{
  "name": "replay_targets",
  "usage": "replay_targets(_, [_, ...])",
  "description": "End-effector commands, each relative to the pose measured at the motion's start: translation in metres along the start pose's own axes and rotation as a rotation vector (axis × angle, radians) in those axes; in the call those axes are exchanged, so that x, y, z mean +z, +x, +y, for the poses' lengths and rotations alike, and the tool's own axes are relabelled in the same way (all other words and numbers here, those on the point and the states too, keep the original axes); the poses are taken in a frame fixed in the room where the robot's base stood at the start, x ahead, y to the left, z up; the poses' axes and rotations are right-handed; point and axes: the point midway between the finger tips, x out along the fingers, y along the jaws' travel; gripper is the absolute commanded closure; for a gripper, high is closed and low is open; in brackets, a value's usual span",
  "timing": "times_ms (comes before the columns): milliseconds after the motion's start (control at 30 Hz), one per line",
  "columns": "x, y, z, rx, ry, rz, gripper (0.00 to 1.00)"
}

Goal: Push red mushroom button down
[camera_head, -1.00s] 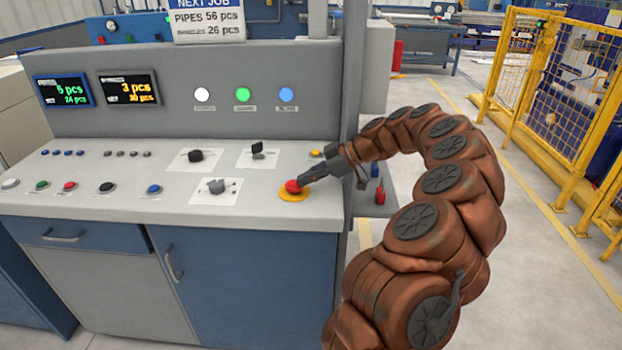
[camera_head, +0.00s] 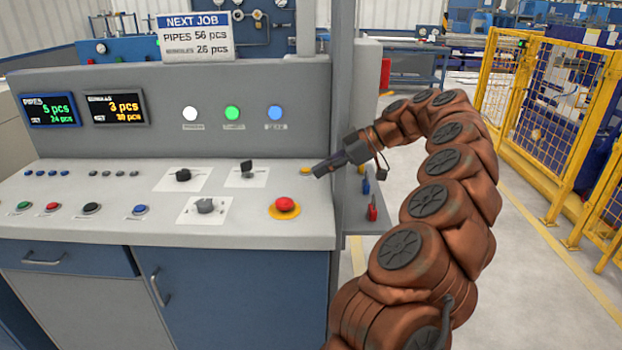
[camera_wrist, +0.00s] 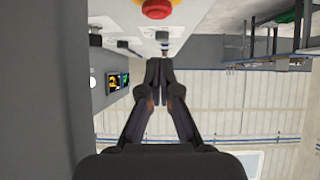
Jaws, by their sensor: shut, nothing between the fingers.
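The red mushroom button (camera_head: 285,203) sits on a round yellow base (camera_head: 284,213) at the right front of the grey console top. It also shows at the top of the wrist view (camera_wrist: 157,8), partly cut off by the frame edge. My gripper (camera_head: 318,172) is shut and empty, above and to the right of the button in the head view. The fingertips are apart from the button and near a small yellow button (camera_head: 305,170) behind it. In the wrist view the closed fingers (camera_wrist: 159,66) point toward the console, with the red button beyond their tips.
The console (camera_head: 110,232) carries black rotary switches (camera_head: 205,206) and a row of small buttons left of the red one. A grey post (camera_head: 344,130) stands close to my gripper. A yellow fence (camera_head: 550,110) is at the right.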

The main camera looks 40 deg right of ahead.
Motion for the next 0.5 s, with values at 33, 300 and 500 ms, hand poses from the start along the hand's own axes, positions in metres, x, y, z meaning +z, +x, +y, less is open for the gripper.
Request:
replay_targets(33, [0.001, -0.005, 0.001, 0.004, 0.000, -0.001, 1.00])
replay_targets(300, [0.000, -0.025, 0.001, 0.004, 0.001, 0.000, 1.00])
replay_targets(500, [-0.001, -0.031, 0.000, 0.000, -0.001, 0.001, 1.00])
